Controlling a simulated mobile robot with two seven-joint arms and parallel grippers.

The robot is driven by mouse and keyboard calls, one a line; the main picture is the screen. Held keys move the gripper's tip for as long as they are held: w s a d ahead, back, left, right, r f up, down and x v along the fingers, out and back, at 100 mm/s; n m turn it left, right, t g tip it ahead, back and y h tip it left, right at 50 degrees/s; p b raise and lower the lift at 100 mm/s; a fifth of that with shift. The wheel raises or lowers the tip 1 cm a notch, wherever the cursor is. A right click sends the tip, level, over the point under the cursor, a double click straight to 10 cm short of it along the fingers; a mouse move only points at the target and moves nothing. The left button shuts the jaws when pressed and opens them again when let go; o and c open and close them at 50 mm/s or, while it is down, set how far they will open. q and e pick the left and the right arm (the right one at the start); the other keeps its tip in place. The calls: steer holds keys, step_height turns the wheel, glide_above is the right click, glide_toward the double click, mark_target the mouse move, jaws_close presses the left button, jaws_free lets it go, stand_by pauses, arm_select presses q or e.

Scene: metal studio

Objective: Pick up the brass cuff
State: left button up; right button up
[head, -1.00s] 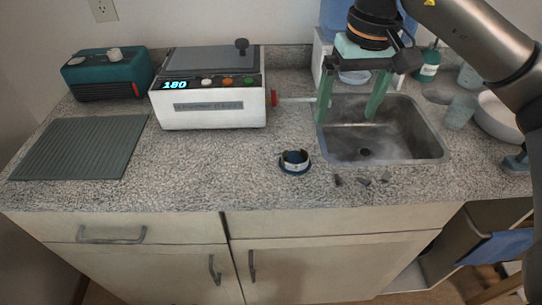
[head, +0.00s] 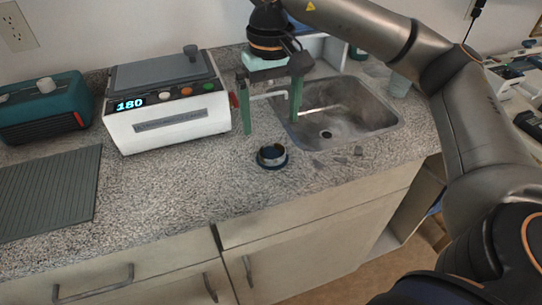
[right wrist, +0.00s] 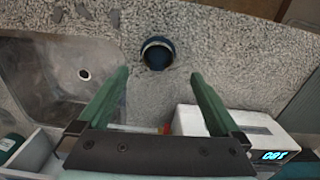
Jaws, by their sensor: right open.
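The cuff (head: 268,152) is a small ring with a metallic band, resting on a dark blue round base (head: 272,165) on the counter in front of the sink. Its brass colour is hard to make out. In the right wrist view the cuff (right wrist: 157,56) shows dark blue, just past my fingertips. My right gripper (head: 271,127) is open and empty, fingers pointing down, above the counter behind the cuff and apart from it. In the right wrist view the gripper (right wrist: 160,74) has its fingers spread to either side below the cuff. My left gripper is not in view.
A white device (head: 168,124) with a lit display stands left of the gripper. The sink (head: 345,130) lies to the right. A teal box (head: 45,105) and a ribbed mat (head: 50,195) are at the left. Small grey bits (head: 358,150) lie near the sink edge. The counter front is clear.

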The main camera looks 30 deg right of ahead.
mark_target(272, 154)
steer(key=f, duration=0.8)
steer(key=shift+s+d+f, duration=0.1)
steer(key=shift+d, duration=0.1)
steer(key=c, duration=1.4)
steer(key=shift+o, duration=0.2)
